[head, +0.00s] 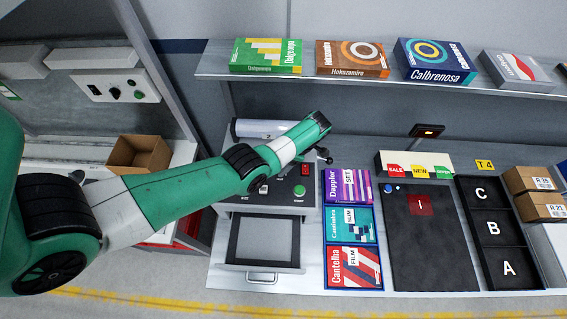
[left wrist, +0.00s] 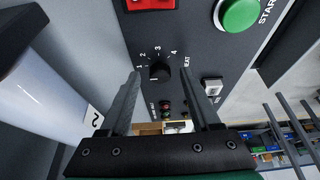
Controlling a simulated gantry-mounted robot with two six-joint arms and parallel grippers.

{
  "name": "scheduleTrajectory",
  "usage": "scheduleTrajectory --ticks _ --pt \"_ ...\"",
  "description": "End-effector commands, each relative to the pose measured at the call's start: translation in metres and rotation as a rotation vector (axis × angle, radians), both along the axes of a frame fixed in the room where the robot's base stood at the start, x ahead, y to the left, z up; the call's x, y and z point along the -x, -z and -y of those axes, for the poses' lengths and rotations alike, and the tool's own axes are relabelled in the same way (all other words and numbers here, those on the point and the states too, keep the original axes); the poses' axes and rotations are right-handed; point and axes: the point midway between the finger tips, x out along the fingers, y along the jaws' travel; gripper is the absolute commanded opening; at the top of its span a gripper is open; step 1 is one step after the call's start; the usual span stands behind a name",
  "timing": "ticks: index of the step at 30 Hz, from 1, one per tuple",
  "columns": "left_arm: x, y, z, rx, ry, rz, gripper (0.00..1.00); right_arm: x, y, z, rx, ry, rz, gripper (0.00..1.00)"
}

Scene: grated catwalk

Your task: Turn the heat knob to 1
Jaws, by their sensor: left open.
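The black heat knob (left wrist: 160,71) shows in the left wrist view on a dark panel, with the numbers 1 to 4 printed around it and the word HEAT beside it. I cannot tell which number it points at. My left gripper (left wrist: 162,74) is open, with one finger on each side of the knob; I cannot tell whether either finger touches it. In the head view my left arm reaches over the machine's control panel (head: 307,218), and the knob is hidden there. My right gripper is in neither view.
Near the knob are a green START button (left wrist: 239,14), a red switch (left wrist: 152,3) and a white square button (left wrist: 212,86). A white roll (left wrist: 40,95) lies close beside my left gripper. Boxed goods (head: 352,229) and a black mat (head: 430,245) lie to the right.

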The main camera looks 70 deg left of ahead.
Motion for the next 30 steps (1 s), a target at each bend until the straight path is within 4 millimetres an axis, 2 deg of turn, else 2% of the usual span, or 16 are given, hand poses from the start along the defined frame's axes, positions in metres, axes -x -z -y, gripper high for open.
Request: scheduleTrajectory --ticks 5,15,18,22,30 --pt "-0.005 -0.011 0.001 -0.002 0.001 0.003 0.64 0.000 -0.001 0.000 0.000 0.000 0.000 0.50" --pt "-0.031 -0.081 0.013 -0.001 0.002 0.004 0.64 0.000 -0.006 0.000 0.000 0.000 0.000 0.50" --pt "-0.037 -0.096 0.016 -0.001 0.001 0.003 0.64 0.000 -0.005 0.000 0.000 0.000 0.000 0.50" --pt "-0.040 -0.106 0.018 0.000 0.001 0.000 0.64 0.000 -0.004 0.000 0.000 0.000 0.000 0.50" --pt "-0.041 -0.107 0.018 0.000 0.000 0.000 0.64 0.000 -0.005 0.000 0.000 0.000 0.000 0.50"
